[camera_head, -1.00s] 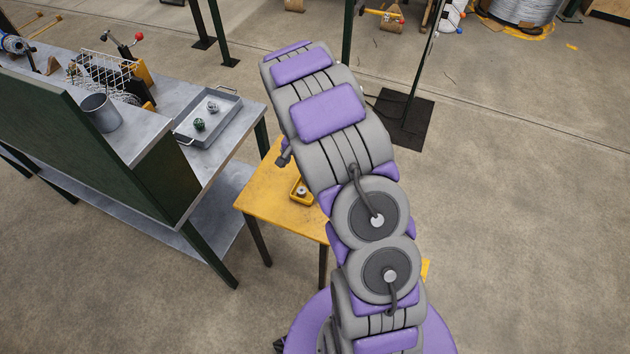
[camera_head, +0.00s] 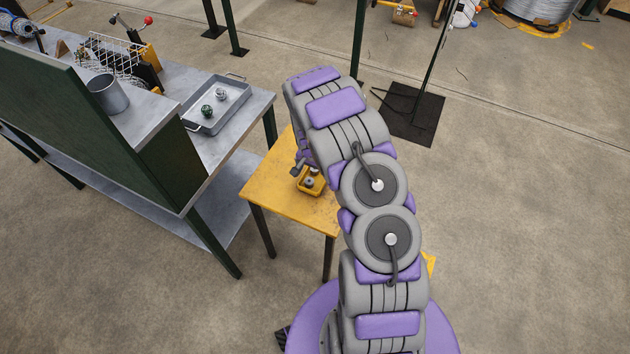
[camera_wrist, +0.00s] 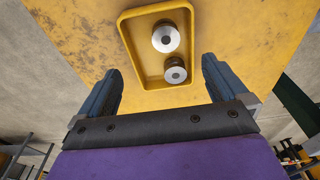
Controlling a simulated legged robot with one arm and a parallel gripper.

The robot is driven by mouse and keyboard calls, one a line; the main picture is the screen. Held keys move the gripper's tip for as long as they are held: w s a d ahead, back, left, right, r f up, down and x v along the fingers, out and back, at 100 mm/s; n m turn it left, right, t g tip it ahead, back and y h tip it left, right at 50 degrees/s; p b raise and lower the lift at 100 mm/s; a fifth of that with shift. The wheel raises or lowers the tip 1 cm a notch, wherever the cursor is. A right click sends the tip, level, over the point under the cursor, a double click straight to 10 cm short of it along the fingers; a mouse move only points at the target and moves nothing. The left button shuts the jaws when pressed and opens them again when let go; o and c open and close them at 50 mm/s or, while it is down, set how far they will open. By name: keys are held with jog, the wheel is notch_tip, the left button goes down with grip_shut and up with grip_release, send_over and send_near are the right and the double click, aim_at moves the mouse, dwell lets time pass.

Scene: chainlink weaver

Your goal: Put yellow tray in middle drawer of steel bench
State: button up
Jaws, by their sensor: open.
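The yellow tray (camera_wrist: 146,66) is a small shallow tray with two round metal pieces in it, one larger than the other. It lies on a yellow table and also shows in the head view (camera_head: 313,194), beside my arm. My gripper (camera_wrist: 161,70) is open and empty, its two blue-grey fingers pointing toward the tray. In the wrist view the near end of the tray lies between the fingertips; I cannot tell the height gap. A steel bench (camera_head: 222,146) with a grey top and dark green panel stands at left in the head view. No drawer front is visible.
The yellow table (camera_head: 262,192) stands beside the bench with a floor gap between. On the bench are a grey metal tray (camera_head: 213,128), a metal cup (camera_head: 108,95) and a wire basket (camera_head: 105,55). A dark stand base (camera_head: 415,118) is on the floor behind my arm.

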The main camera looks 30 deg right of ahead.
aim_at(315, 180)
jog(key=shift+w+a+f, duration=0.1)
jog(key=shift+a+f, duration=0.1)
jog(key=shift+f, duration=0.3)
jog(key=f, duration=0.1)
jog(key=f+b, duration=0.1)
jog(key=f, duration=0.2)
jog(key=shift+w+d+f+b, duration=0.15)
jog(key=shift+w+d+b, duration=0.05)
jog(key=shift+d+b, duration=0.15)
jog(key=shift+c, duration=0.4)
jog(key=c, duration=0.7)
jog(key=shift+r, duration=0.2)
